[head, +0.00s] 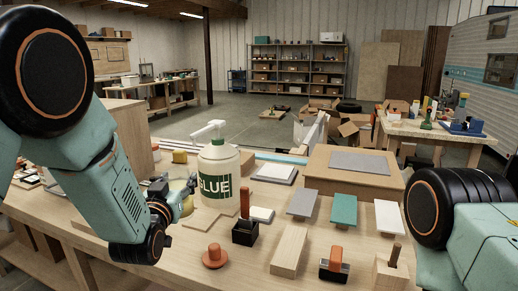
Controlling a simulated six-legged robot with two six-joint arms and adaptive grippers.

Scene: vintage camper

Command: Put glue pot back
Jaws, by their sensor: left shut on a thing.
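My left gripper (186,199) is low over the workbench, left of the large glue bottle. It is shut on a small pale yellowish pot (180,186), which appears to be the glue pot and is partly hidden by the fingers. I cannot tell whether the pot touches the bench. The white glue bottle (217,167) has a pump top and a green GLUE label, and stands upright just right of the gripper. My right arm is at the right edge; its gripper is out of view.
On the workbench (150,262) are an orange knob (215,256), a black holder (245,232), wooden blocks and several sample boards (344,209). A wooden box (352,172) stands behind them. A thin wooden piece (203,219) lies in front of the bottle.

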